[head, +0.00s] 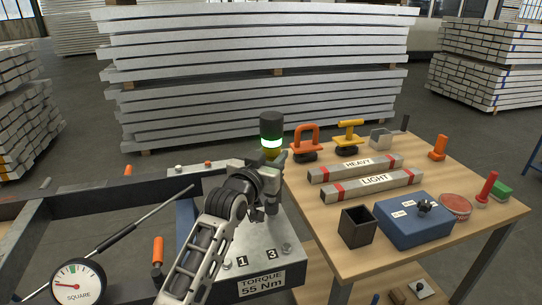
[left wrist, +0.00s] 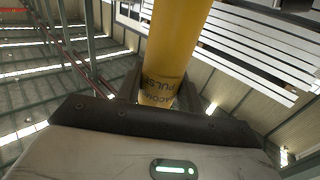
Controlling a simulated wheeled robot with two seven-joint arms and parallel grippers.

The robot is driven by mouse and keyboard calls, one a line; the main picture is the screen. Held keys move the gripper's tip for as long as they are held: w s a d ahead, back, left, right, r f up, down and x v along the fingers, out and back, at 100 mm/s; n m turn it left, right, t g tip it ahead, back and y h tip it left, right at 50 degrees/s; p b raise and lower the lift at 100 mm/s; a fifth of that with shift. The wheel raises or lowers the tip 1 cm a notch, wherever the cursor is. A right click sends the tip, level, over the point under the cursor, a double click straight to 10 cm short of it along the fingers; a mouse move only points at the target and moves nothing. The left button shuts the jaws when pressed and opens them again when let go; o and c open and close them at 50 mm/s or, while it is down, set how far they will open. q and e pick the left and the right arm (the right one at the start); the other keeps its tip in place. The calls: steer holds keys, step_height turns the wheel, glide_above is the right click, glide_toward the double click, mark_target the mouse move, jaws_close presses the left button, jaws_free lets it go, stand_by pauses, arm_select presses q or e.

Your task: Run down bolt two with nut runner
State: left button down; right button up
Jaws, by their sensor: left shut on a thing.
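My left gripper (head: 268,172) is shut on the nut runner (head: 271,132), an upright yellow tool with a black top and a lit green ring. Its yellow body (left wrist: 175,50) fills the middle of the left wrist view, between the dark jaws. The tool's lower end is over the grey bolt plate (head: 262,262), whose front label reads "TORQUE 55 Nm". The plate shows numbers 1 and 3, with a bolt (head: 286,248) by the 3. My arm hides other parts of the plate, and I cannot tell whether the socket touches a bolt. My right gripper is out of view.
A wooden table (head: 465,235) at right holds HEAVY and LIGHT bars (head: 375,181), a blue box (head: 412,222), a dark open bin (head: 357,229) and orange and yellow handled tools. A dark frame (head: 122,192) with a "SQUARE" dial (head: 76,283) lies left. Stacked profiles (head: 260,75) stand behind.

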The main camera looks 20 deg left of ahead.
arm_select(q)
steer(key=shift+f, duration=0.4)
stand_by(0.5)
steer(key=shift+f+b, duration=0.5)
steer(key=shift+f, duration=0.4)
stand_by(0.4)
stand_by(0.6)
steer(key=shift+p, duration=0.55)
